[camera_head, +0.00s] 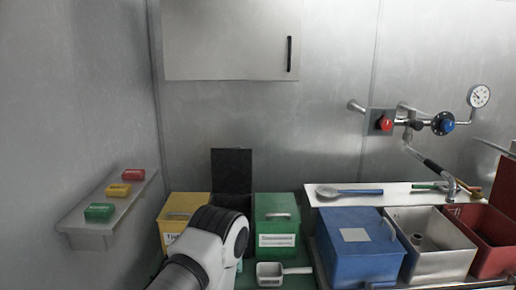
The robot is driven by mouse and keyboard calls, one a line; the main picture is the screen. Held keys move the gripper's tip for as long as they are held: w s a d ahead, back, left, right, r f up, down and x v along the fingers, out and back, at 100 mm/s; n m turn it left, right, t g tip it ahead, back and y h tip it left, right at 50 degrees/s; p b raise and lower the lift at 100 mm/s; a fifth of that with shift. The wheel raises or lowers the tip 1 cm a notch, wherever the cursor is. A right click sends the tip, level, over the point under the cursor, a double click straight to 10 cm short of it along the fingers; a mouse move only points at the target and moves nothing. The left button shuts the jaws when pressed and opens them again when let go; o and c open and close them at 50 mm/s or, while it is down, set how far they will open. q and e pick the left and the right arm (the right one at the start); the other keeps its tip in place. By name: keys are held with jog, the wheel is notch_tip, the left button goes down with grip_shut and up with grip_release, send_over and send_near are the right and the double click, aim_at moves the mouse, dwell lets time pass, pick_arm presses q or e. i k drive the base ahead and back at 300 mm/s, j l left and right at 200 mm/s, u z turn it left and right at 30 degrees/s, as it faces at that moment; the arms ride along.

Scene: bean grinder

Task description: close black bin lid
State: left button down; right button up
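The black bin (233,201) stands between a yellow bin and a green bin. Its lid (231,171) is open and stands about upright at the back of the bin. One of my white arms rises from the bottom edge, and its rounded joint covers the front of the black bin and part of the yellow bin. The arm's gripper is hidden or out of frame, so I cannot see its fingers. My other gripper is not in view.
The yellow bin (183,208) and the green bin (277,212) have closed lids. A white scoop (270,273) lies in front of the green bin. A shelf (80,221) is on the left wall.

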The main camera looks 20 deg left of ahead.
aim_at(231, 166)
jog(key=i+l+u, duration=0.2)
jog(key=l+u, duration=0.25)
jog(key=l, duration=0.2)
jog(key=i+l+u, duration=0.1)
jog(key=l+u, duration=0.35)
jog(key=l, duration=0.25)
jog(key=l+u, duration=0.45)
jog(key=l, duration=0.3)
